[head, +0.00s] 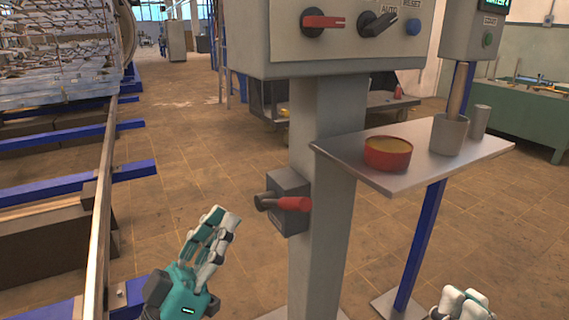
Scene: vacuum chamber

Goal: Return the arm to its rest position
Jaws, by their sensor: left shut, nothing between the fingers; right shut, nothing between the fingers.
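My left gripper (222,222), teal and white, is at the lower middle of the head view. It points up, with its fingers together and nothing in them. My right gripper (463,300) is at the bottom right edge, below the small shelf. The rest of the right arm is out of the picture.
A grey control box (345,50) with a red lever (323,22) tops the post (325,160). The metal shelf (350,150) carries a red tin (388,153), a grey cup (449,134) and a cylinder (480,121). A rail (103,190) with blue beams stands left. Floor between is clear.

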